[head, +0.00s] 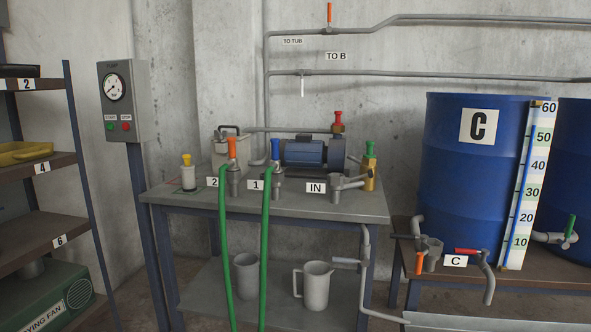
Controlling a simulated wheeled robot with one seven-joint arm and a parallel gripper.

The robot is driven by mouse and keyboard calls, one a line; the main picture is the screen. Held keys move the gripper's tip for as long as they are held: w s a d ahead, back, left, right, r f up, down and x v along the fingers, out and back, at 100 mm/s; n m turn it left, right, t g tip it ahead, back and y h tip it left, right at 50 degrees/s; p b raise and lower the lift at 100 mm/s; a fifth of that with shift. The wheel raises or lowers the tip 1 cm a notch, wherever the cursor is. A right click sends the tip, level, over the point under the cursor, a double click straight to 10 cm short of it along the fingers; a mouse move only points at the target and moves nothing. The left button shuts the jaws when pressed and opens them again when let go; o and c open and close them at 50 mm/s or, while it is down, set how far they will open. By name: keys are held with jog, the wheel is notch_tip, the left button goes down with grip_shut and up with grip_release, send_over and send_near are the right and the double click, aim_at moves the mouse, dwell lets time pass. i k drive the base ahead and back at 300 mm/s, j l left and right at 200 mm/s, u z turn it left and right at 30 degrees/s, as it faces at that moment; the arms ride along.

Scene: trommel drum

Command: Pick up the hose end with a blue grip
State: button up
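The hose end with a blue grip (275,152) stands upright on the grey table, seated in or on a grey metal fitting by the label "1". A green hose (265,250) runs from there down past the table's front edge. To its left, a similar hose end with an orange grip (232,148) stands by the label "2", with its own green hose (224,260) hanging down. My gripper is not in view, so its state does not show.
A blue motor pump (306,154) sits close to the right on the table (345,210). A grey canister (226,140) and a yellow-capped bottle (187,175) stand to the left. Pitchers (314,288) are on the lower shelf. A gauge box (122,100) rises at left; blue drum C (450,180) stands right.

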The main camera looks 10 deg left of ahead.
aim_at(275, 163)
jog(key=i, duration=0.65)
jog(key=i+l+u, duration=0.1)
jog(key=i, duration=0.55)
